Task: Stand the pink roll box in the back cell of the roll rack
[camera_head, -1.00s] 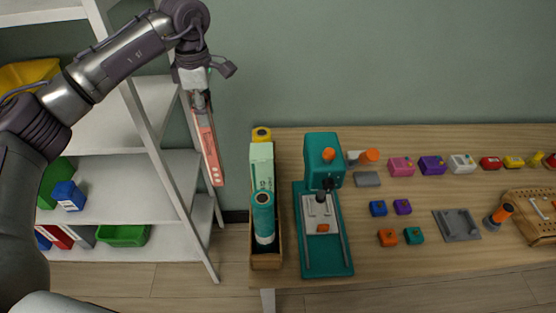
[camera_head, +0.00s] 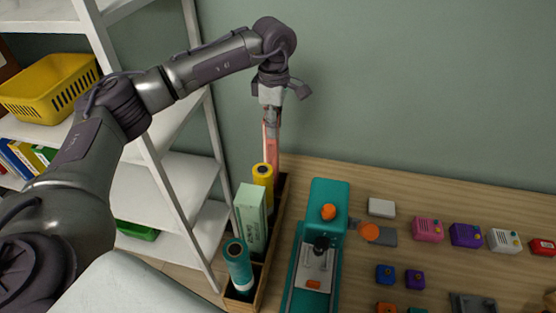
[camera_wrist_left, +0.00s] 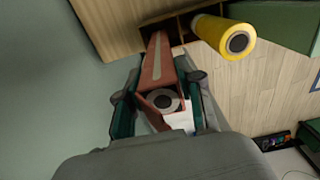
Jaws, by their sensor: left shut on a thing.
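The pink roll box (camera_head: 271,147) is long and upright, close to vertical, at the back end of the roll rack (camera_head: 276,232). My left gripper (camera_head: 270,113) is shut on its upper part. In the left wrist view the pink box (camera_wrist_left: 157,62) runs away from the gripper (camera_wrist_left: 160,100) to the rack's wooden rim (camera_wrist_left: 183,22). In the head view its lower end is hidden behind the yellow roll (camera_head: 262,173); I cannot tell whether it is inside the back cell. My right gripper is out of view.
The rack also holds a pale green box (camera_head: 250,218) and a teal roll (camera_head: 238,262). A teal press (camera_head: 325,200) stands close on the right. White shelving (camera_head: 165,190) stands on the left. Several small coloured boxes lie farther right on the table (camera_head: 440,195).

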